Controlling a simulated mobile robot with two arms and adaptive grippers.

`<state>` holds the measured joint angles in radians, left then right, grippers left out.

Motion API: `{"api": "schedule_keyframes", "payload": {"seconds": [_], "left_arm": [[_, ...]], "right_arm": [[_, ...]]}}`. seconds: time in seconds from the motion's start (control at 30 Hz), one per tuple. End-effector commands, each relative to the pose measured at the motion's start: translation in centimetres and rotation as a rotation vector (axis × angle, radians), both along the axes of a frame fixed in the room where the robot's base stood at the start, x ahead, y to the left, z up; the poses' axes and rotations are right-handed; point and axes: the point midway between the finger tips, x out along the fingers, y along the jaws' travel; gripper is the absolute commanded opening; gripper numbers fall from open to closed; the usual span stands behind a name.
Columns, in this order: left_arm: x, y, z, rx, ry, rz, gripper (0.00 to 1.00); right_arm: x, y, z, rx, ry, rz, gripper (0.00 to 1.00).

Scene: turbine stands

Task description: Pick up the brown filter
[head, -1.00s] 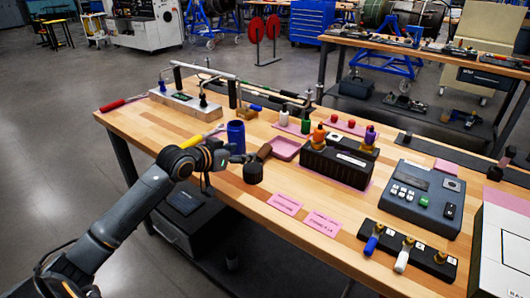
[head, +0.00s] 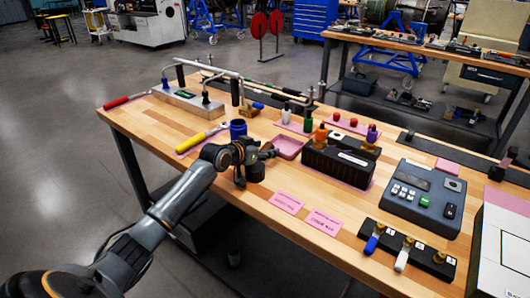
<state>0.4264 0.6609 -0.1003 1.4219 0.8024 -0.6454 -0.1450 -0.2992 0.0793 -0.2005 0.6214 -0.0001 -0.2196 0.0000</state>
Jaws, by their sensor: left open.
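My right gripper is not in view.
A blue cup (head: 238,129) stands just behind my gripper, and a yellow-handled tool (head: 200,139) lies to its left. A pink tray (head: 289,148) and a black block with bottles (head: 338,165) are to the right. The front left of the workbench (head: 150,128) is mostly bare.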

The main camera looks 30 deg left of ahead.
Motion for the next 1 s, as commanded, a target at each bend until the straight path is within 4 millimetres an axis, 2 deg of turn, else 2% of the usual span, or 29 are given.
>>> {"api": "schedule_keyframes", "payload": {"seconds": [0.2,0.4,0.47,0.5,0.83,1.0], "left_arm": [[0.0,0.0,-0.1,0.0,0.001,0.0,0.58],[0.0,0.0,-0.1,0.0,0.001,0.0,0.17],[0.0,0.0,-0.1,0.0,0.001,0.0,0.05],[0.0,0.0,-0.1,0.0,0.001,0.0,0.02],[0.0,0.0,0.3,0.002,-0.001,-0.001,0.0],[0.0,0.0,1.8,0.003,-0.003,-0.001,0.0]], "right_arm": [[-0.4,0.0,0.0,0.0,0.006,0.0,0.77],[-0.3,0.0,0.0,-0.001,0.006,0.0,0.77],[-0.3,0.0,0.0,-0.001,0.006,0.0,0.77],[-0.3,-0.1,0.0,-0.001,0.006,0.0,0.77],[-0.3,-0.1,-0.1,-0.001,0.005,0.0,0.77],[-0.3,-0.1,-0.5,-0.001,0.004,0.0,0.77]]}}
